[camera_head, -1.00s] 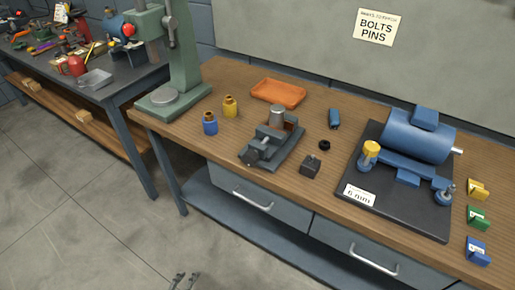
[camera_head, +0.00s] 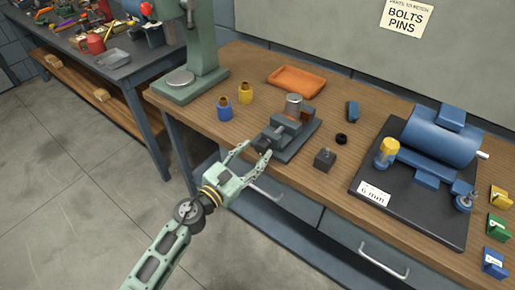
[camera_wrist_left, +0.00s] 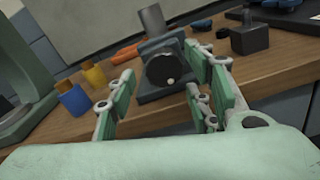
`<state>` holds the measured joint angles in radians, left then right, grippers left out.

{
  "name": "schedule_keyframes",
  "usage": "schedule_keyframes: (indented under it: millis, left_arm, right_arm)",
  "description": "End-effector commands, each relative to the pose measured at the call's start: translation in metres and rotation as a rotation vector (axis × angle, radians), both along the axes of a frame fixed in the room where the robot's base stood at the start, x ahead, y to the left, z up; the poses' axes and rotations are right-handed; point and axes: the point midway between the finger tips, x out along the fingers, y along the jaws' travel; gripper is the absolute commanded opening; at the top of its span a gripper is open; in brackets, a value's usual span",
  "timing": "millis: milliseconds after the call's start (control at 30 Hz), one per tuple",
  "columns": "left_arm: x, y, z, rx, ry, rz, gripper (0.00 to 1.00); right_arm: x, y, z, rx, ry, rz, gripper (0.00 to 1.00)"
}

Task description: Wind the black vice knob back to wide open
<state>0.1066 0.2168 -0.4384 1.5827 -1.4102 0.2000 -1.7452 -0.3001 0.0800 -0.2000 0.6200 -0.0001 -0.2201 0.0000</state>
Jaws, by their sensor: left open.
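The grey vice (camera_head: 288,140) stands near the front edge of the wooden bench, with a grey cylinder (camera_head: 293,106) upright at its far end. I cannot tell how far its jaws are apart. Its round black knob (camera_wrist_left: 165,70) faces my left wrist camera and has a small pale spot low on its face. My left gripper (camera_head: 257,149) is open at the vice's front end. In the left wrist view the fingers of the left gripper (camera_wrist_left: 161,68) stand on either side of the knob, with a gap visible on the left. My right gripper is not in view.
Blue (camera_head: 225,110) and yellow (camera_head: 245,93) bottles stand left of the vice. A dark block (camera_head: 325,159) and black ring (camera_head: 341,139) lie to its right. An orange tray (camera_head: 296,81) is behind. A blue motor (camera_head: 440,135) on a dark plate fills the right.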

Motion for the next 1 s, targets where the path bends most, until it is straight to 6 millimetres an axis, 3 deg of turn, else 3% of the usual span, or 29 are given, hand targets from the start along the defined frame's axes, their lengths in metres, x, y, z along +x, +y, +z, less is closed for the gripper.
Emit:
schedule_keyframes:
  millis: [200,533,1000]
  left_arm:
    - [0.018,-0.013,0.000,-0.001,0.002,0.001,0.47]
    - [0.021,-0.015,-0.001,-0.002,0.002,0.001,0.46]
    - [0.021,-0.014,0.000,-0.002,0.002,0.004,0.06]
  right_arm:
    - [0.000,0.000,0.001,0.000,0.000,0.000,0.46]
    - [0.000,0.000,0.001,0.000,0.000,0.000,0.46]
    - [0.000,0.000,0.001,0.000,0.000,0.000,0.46]
